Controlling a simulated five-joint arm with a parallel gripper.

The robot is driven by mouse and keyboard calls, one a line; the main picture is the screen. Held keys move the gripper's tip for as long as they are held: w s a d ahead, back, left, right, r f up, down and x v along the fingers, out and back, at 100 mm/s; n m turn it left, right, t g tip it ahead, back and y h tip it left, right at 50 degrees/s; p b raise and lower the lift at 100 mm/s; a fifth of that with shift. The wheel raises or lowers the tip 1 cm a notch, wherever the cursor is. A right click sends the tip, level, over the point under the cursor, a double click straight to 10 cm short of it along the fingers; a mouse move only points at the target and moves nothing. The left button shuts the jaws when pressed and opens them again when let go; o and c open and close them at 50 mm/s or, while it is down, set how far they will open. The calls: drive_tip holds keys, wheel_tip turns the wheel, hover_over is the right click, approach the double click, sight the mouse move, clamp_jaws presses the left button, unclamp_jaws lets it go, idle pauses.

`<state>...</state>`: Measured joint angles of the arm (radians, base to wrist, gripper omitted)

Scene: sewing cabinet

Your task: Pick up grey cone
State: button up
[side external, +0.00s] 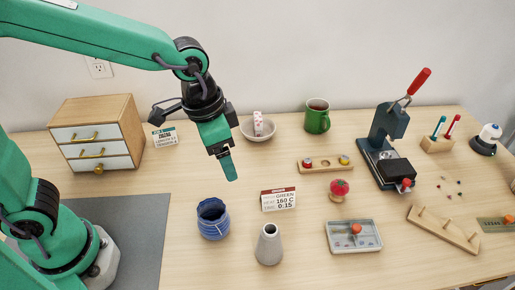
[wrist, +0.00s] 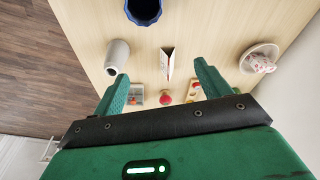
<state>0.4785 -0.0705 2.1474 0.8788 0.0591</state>
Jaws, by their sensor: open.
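The grey cone (side external: 269,246) stands upright near the front of the table in the side view, with a dark opening at its top. It also shows at the left of the wrist view (wrist: 117,57), beyond the left fingertip and apart from it. My gripper (side external: 224,165) is above the table, up and to the left of the cone in the side view. In the wrist view my gripper (wrist: 160,82) has its two green fingers spread wide with nothing held between them.
A blue ribbed pot (side external: 213,218) stands left of the cone. A folded label card (side external: 278,199) stands just behind it. A clear-lidded tray (side external: 353,235) lies to its right, and a red pincushion (side external: 339,188) is behind that. A white bowl (side external: 257,131) and green mug (side external: 317,117) stand farther back.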

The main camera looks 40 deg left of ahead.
sight(270, 228)
drive_tip(key=shift+s+d+f+m+g+y, duration=0.3)
drive_tip(key=shift+d+f+m, duration=0.35)
drive_tip(key=shift+d+f, duration=1.45)
drive_tip(key=shift+s+d+f+m+g+y, duration=0.15)
drive_tip(key=shift+d+f+m+g, duration=0.35)
drive_tip(key=shift+d+f, duration=1.55)
drive_tip(key=shift+s+d+f+m+g+y, duration=0.15)
drive_tip(key=shift+d+f+m, duration=0.6)
drive_tip(key=shift+d+f, duration=1.3)
drive_tip(key=shift+d+r, duration=0.2)
drive_tip(key=shift+d, duration=0.05)
drive_tip(key=shift+s+f, duration=0.1)
drive_tip(key=shift+f, duration=2.45)
drive_tip(key=shift+d, duration=0.1)
drive_tip(key=c, duration=1.1)
drive_tip(key=shift+r, duration=0.1)
